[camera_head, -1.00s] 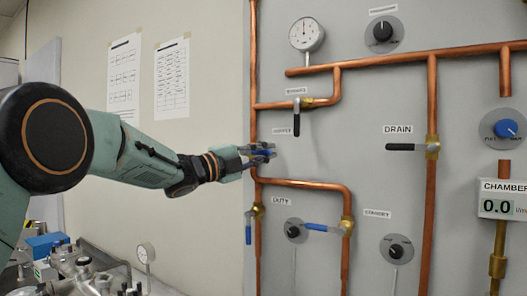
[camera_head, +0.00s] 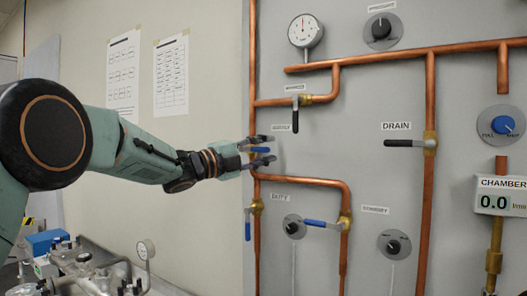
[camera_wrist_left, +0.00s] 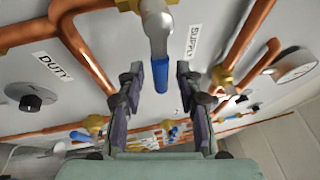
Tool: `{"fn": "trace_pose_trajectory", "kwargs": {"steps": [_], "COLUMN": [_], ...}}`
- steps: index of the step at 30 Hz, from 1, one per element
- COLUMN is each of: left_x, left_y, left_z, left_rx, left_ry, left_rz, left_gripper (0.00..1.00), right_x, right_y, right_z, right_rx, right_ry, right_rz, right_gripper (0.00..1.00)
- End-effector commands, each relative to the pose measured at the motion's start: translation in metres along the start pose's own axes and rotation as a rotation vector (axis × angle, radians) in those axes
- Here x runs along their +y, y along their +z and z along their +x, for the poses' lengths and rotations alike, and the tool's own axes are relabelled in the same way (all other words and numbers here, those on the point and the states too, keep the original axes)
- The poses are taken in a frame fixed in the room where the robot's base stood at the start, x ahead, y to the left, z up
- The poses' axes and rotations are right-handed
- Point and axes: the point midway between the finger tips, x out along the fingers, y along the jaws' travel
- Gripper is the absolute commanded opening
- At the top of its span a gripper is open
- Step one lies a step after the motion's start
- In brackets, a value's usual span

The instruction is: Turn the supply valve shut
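The supply valve's blue handle (camera_head: 260,149) shows between the fingers of my left gripper (camera_head: 263,150) in the head view, in front of the left copper pipe. In the left wrist view the blue handle (camera_wrist_left: 160,75) hangs from a silver stem beside the SUPPLY label (camera_wrist_left: 195,42). My left gripper (camera_wrist_left: 157,88) is open there, with one finger on each side of the handle and gaps between. No finger contact is visible. The valve body is partly hidden in the head view. My right gripper is not in view.
A black-handled valve (camera_head: 295,114) sits above and right of the gripper. Blue handles (camera_head: 322,224) and (camera_head: 248,225) on other valves are below. The DRAIN valve's black handle (camera_head: 404,143) is to the right. Copper pipes run close to the gripper; a dial gauge (camera_head: 305,31) is above.

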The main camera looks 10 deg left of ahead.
Motion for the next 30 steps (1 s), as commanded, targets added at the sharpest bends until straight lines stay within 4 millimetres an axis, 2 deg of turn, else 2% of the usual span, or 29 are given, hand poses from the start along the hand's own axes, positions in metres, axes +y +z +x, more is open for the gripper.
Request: {"fn": "trace_pose_trajectory", "kwargs": {"steps": [8,11,16,24,30], "left_x": [-0.001,-0.001,-0.002,-0.002,-0.001], "left_y": [0.001,0.002,0.002,0.002,0.002], "left_z": [-0.001,-0.007,-0.031,-0.086,-0.112], "left_rx": [-0.002,-0.003,-0.004,-0.004,-0.004], "left_ry": [-0.002,-0.002,-0.004,-0.005,-0.002], "left_rz": [-0.001,-0.002,-0.005,-0.005,-0.002], "left_gripper": [0.36,0.36,0.36,0.36,0.36], "right_x": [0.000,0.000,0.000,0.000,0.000], "right_y": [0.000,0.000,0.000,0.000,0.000], "right_z": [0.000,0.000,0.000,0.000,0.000], "right_rx": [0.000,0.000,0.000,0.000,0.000], "right_ry": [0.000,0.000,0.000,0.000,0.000], "right_rz": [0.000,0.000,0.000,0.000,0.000], "right_gripper": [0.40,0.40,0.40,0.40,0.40]}}
